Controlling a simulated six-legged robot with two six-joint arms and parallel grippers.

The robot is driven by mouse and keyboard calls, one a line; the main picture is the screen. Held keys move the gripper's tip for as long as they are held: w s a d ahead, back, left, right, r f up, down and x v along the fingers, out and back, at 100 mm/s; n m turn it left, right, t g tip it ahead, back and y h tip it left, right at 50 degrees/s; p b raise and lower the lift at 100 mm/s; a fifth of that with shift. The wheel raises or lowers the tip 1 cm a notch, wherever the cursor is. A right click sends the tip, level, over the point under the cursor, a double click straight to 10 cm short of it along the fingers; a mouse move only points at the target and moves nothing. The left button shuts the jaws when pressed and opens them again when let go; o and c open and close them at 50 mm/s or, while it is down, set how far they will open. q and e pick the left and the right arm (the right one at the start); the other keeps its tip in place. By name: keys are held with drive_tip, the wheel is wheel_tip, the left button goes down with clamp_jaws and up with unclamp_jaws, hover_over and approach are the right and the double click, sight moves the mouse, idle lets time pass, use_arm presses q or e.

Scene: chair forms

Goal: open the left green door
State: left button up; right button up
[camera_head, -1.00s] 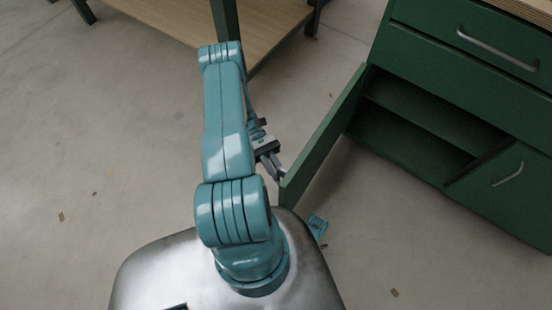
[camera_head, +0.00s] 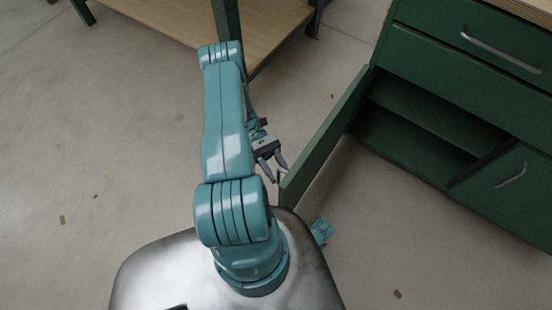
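The left green door (camera_head: 326,136) of the green cabinet stands swung wide open, its free edge toward me. My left gripper (camera_head: 275,174) is just left of that free edge. Its two fingers are spread apart and I see nothing held between them. The door's handle is on the side near the gripper and I cannot make it out clearly. My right gripper is not in view.
The green cabinet (camera_head: 420,65) shows an open compartment with a shelf (camera_head: 425,118). A closed door with a handle (camera_head: 511,176) is at its right, and a drawer (camera_head: 480,35) is above. A wooden table (camera_head: 270,25) stands at the top.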

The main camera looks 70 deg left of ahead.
use_arm(q)
drive_tip(key=s+a+b, duration=0.2)
drive_tip(key=a+b, duration=0.1)
drive_tip(key=a, duration=0.8)
drive_tip(key=shift+a+b, duration=0.4)
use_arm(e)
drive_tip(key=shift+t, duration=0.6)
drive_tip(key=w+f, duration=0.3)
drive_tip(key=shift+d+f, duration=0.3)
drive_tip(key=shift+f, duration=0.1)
use_arm(q)
drive_tip(key=shift+r, duration=0.1)
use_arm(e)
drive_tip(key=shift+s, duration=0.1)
